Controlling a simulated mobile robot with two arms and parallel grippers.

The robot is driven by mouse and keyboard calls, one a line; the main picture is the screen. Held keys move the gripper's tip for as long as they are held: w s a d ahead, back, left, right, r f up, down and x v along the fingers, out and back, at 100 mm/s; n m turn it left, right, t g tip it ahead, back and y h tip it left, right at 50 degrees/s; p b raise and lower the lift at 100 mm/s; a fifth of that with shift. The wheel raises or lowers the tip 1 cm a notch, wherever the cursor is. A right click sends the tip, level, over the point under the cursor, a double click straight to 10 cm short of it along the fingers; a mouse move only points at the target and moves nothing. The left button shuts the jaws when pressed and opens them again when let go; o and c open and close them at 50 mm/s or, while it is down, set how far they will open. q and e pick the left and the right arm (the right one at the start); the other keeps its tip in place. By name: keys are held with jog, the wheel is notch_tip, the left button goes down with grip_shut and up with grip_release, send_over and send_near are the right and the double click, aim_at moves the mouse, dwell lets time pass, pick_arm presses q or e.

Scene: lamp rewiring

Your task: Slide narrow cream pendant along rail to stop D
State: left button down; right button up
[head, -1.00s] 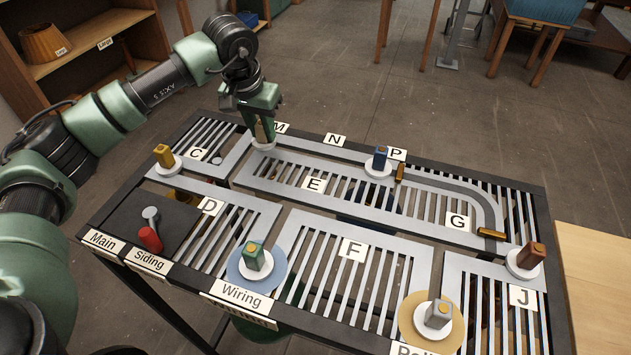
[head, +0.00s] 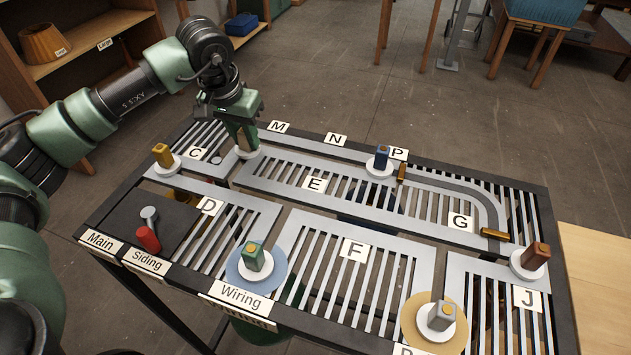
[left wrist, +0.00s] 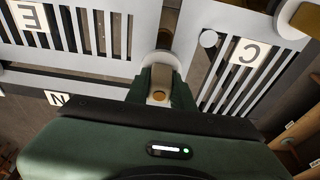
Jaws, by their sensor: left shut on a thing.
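My left gripper (head: 241,138) is shut on the narrow cream pendant (left wrist: 160,78), whose upright block sits between the fingers. The pendant's white round base (head: 247,153) rests on the grey rail at the back left, between the C and M labels. The fingers hide most of the block in the head view. The D label (head: 210,205) lies nearer the front, below the C label (head: 195,154). My right gripper is not in view.
A yellow pendant (head: 163,156) stands left of C, a blue one (head: 381,158) near P. Green (head: 254,257), grey (head: 441,316) and brown (head: 536,257) ones stand farther front or right. A red-knobbed lever (head: 149,238) sits on a dark plate left of D.

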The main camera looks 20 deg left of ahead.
pick_arm(q)
jog(key=s+b, duration=0.1)
jog(key=s, duration=0.2)
jog(key=s+b, duration=0.1)
jog(key=s, duration=0.6)
jog(key=shift+s+a+f+b, duration=0.1)
jog(key=shift+s+f+b, duration=0.1)
jog(key=shift+f+b, duration=0.15)
jog(key=c, duration=1.1)
grip_release()
jog(key=shift+r, duration=0.1)
jog(key=shift+r, duration=0.1)
